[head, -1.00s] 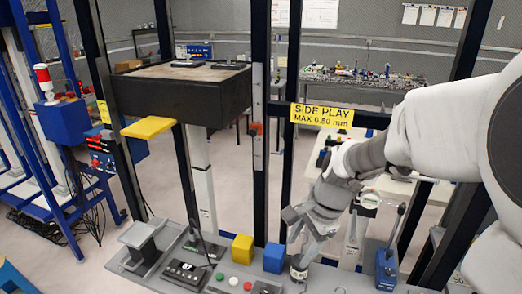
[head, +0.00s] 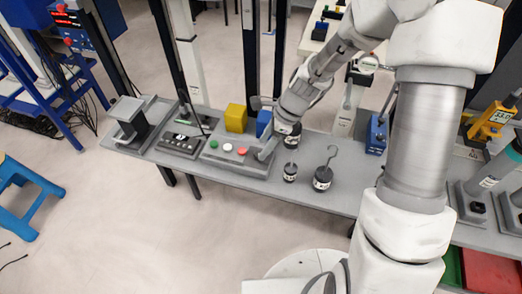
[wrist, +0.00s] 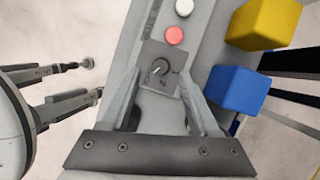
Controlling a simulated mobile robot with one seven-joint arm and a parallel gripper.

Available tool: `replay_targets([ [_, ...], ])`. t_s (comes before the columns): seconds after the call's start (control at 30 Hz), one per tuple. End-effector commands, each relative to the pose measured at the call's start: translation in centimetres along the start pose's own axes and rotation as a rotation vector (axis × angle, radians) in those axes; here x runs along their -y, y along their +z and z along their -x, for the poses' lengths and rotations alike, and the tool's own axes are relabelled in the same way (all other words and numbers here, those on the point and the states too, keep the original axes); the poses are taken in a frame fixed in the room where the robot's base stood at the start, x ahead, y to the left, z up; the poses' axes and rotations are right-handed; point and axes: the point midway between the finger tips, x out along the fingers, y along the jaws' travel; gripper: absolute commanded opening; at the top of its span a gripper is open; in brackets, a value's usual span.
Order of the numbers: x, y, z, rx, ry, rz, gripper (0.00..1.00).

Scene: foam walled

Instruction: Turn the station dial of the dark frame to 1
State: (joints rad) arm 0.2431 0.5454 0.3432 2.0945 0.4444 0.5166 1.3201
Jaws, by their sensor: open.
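The station dial (wrist: 158,68) is a small dark knob with a light pointer mark on a grey square plate. In the wrist view it lies between my fingertips, with a gap on each side; its printed marks are too small to read surely. It sits at the end of a grey control box (head: 212,157) beside a red button (wrist: 175,35). My gripper (wrist: 161,77) is open and empty, pointing down over the plate. In the head view my gripper (head: 264,152) hides the dial. The dark frame's post (head: 250,70) rises behind the bench.
A yellow block (head: 236,117) and a blue block (wrist: 238,89) stand close behind the box. Hooked weights (head: 322,179) stand right of it on the grey bench (head: 345,160). A dark switch unit (head: 181,145) lies to the left. The floor in front is clear.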

Motion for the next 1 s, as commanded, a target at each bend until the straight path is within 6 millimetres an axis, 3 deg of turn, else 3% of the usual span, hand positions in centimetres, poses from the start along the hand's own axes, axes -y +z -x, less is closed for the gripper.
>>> replay_targets([
  [0.2, 0.0, -0.1, -2.6, 0.0, 0.001, 0.0, 0.62],
  [0.57, 0.0, 0.0, -3.0, 0.0, -0.001, 0.001, 0.62],
  [0.9, 0.0, 0.0, -3.0, 0.0, -0.001, 0.001, 0.02],
  [1.0, 0.0, 0.0, -3.0, 0.0, -0.001, 0.001, 0.0],
])
